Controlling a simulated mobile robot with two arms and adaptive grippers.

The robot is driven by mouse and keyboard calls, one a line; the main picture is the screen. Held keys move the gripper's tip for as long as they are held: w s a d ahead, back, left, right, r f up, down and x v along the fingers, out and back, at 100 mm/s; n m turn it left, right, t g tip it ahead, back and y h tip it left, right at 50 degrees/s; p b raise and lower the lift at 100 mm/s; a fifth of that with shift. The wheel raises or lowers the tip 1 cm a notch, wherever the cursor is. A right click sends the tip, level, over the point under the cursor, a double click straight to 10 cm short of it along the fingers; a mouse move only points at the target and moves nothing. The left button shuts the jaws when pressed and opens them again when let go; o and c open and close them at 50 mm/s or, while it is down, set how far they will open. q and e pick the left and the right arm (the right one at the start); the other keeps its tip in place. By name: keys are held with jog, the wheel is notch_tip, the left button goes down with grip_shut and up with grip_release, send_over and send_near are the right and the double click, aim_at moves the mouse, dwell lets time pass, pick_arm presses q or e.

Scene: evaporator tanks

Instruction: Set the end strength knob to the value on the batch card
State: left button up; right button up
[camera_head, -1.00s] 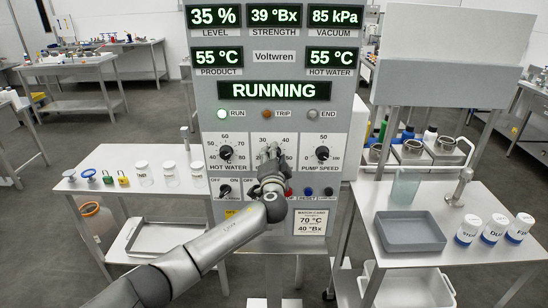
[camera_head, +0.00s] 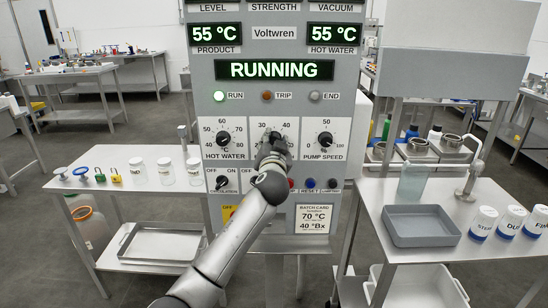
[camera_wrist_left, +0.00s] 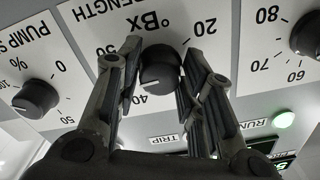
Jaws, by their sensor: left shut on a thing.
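The end strength knob (camera_wrist_left: 160,70) is a dark round knob on the white "STRENGTH °Bx" dial in the left wrist view, which appears upside down. My left gripper (camera_wrist_left: 163,62) has one finger on each side of it and is shut on it. A light mark on the knob faces the 40 side; its exact reading is unclear. In the head view my left gripper (camera_head: 273,150) covers most of this middle dial. The batch card (camera_head: 312,219), low on the panel, reads 70 °C and 40 °Bx. My right gripper is out of view.
The hot water knob (camera_head: 223,138) and pump speed knob (camera_head: 325,139) flank the dial. Several buttons and a switch (camera_head: 222,181) sit below. The display (camera_head: 275,70) reads RUNNING and the RUN lamp (camera_head: 219,96) is green. Side tables hold jars, padlocks and a grey tray (camera_head: 420,226).

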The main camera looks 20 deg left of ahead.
aim_at(274, 105)
pick_arm(q)
jog(key=shift+f+n+b, duration=0.1)
jog(key=shift+n+b, duration=3.45)
jog(key=shift+n, duration=0.85)
jog(key=o, duration=1.1)
jog(key=shift+c, duration=0.2)
notch_tip(274, 105, up, 10)
jog(key=shift+r, duration=0.1)
